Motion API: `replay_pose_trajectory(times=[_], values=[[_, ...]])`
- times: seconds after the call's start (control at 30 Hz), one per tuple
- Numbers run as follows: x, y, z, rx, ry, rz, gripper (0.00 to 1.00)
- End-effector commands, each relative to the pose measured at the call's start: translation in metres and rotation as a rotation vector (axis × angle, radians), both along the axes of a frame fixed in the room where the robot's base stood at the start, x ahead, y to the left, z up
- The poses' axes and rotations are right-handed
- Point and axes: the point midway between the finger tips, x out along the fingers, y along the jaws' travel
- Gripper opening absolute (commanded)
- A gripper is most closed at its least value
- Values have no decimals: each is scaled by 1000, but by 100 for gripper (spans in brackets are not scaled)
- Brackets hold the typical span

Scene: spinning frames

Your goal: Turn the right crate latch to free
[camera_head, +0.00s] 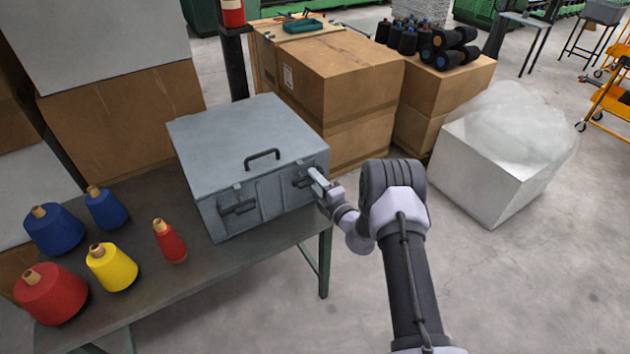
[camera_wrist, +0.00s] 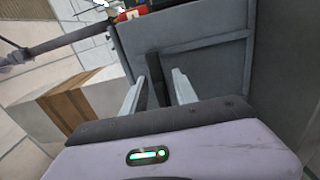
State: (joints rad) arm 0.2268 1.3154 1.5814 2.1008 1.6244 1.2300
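The grey metal crate (camera_head: 245,140) stands on the dark table with its lid down and a black handle on top. The right crate latch (camera_head: 301,181) is on the right part of its front face, partly hidden by my gripper (camera_head: 316,178). In the wrist view the latch (camera_wrist: 154,78) is a dark bar between the two pale fingers of my gripper (camera_wrist: 159,85). The fingers are apart, with a gap seen on the right of the bar; contact on the left is unclear. The left crate latch (camera_head: 238,208) lies about level across the front.
Blue, red and yellow thread cones, including a yellow one (camera_head: 111,267), stand on the table (camera_head: 200,275) left of the crate. Cardboard boxes (camera_head: 340,85) stand behind. A white block (camera_head: 490,175) is on the floor at right. The floor in front is clear.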

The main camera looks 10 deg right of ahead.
Motion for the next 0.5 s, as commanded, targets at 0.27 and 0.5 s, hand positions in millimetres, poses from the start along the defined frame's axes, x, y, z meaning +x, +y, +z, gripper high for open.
replay_pose_trajectory(times=[0.27, 0.5], values=[[-6, -3, 1, -1, -1, -2, 35], [-62, -22, 4, 2, 4, -4, 35]])
